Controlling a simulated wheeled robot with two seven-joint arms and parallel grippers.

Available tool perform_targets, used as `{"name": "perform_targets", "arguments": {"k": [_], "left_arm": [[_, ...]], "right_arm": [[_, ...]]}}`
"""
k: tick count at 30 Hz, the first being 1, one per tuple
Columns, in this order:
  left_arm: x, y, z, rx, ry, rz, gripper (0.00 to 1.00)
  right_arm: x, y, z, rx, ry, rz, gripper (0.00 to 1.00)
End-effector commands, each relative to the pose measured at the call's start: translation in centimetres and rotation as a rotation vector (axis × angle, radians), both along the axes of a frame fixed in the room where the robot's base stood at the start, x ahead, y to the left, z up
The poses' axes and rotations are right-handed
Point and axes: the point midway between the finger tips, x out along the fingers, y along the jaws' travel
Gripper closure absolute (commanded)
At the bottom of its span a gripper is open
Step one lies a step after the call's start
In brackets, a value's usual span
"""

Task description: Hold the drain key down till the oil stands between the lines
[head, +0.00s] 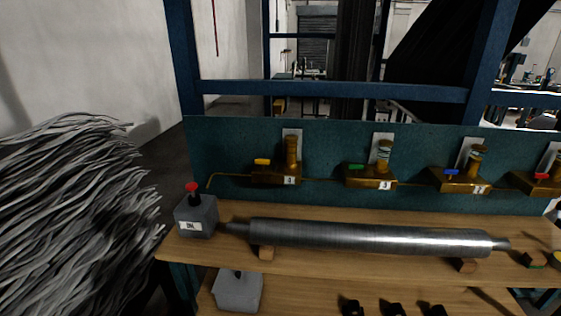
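Several brass oiler blocks stand in a row along the dark green back panel. Each has a coloured key on top and an upright cylinder. The keys are yellow (262,161), green (356,167), blue (451,172) and red (545,173). The cylinder by the yellow key (291,150) looks brass-coloured throughout. The cylinders by the green key (384,152) and the blue key (476,158) show pale bands. The rightmost block is cut by the frame edge. Oil levels and lines are too small to read, and which key is the drain key cannot be told. Neither gripper is in view.
A grey box with a red knob (196,218) stands at the bench's left end. A long steel roller (370,237) lies on wooden blocks before the oilers. A lower shelf holds another grey box (238,292) and dark items. A grey strand heap (75,215) fills the left.

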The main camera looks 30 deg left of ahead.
Motion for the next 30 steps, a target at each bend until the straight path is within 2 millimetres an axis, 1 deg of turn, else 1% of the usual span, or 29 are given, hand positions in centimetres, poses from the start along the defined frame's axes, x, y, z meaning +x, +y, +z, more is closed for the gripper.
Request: {"name": "perform_targets", "arguments": {"k": [1, 2, 3, 4, 30], "left_arm": [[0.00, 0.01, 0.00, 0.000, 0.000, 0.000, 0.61], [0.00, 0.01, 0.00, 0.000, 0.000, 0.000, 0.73], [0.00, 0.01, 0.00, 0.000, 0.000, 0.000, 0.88], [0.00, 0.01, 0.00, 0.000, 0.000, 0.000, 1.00], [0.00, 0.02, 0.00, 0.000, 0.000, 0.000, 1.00]], "right_arm": [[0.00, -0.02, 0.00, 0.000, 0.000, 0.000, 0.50], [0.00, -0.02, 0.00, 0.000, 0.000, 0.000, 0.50], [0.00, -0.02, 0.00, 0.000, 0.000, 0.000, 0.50], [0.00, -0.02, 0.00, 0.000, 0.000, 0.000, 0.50], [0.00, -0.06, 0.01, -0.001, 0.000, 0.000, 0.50]]}}
